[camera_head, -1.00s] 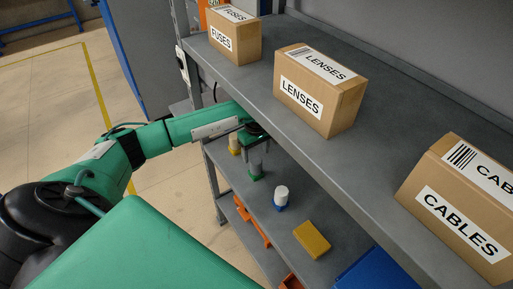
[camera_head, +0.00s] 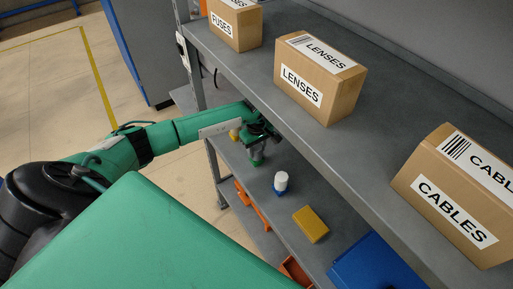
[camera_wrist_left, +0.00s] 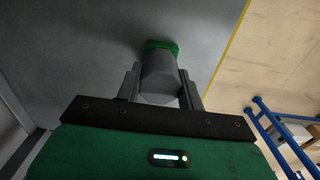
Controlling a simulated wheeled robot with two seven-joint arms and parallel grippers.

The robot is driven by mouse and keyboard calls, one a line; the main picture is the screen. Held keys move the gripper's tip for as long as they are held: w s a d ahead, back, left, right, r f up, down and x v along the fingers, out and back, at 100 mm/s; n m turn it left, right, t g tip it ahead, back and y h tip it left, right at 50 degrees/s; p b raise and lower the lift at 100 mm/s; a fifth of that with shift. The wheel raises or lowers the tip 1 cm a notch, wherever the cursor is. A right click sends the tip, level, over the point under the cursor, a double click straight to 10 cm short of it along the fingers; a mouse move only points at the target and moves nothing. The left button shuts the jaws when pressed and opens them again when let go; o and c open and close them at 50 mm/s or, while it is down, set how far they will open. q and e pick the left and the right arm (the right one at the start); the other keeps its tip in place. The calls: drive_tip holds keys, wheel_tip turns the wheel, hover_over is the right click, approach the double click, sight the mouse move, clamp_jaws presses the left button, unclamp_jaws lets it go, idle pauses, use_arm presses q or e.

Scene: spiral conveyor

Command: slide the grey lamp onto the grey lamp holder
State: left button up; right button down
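A grey cylinder (camera_wrist_left: 160,80), which looks like the grey lamp, stands on a green base (camera_wrist_left: 162,45) in the left wrist view. In the head view the green base (camera_head: 256,161) is on the lower shelf, with the cylinder mostly hidden by the gripper. My left gripper (camera_wrist_left: 161,80) has one finger on each side of the cylinder; I cannot tell whether both fingers touch it. It also shows in the head view (camera_head: 256,147), low over the shelf. I cannot make out a separate grey lamp holder. My right gripper is out of view.
A white lamp (camera_head: 281,178) on a blue base, a yellow block (camera_head: 311,224) and a blue bin (camera_head: 370,262) are on the lower shelf (camera_head: 283,218). A yellow piece (camera_head: 235,135) is beside my arm. The upper shelf (camera_head: 375,140) overhangs and carries cardboard boxes.

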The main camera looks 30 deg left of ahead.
use_arm(q)
drive_tip(key=shift+o, duration=1.3)
drive_tip(key=c, duration=0.4)
drive_tip(key=shift+r, duration=0.15)
drive_tip(key=shift+r+p, duration=0.45)
drive_tip(key=shift+r, duration=1.15)
drive_tip(key=shift+r+p, duration=0.95)
drive_tip(key=shift+r, duration=1.05)
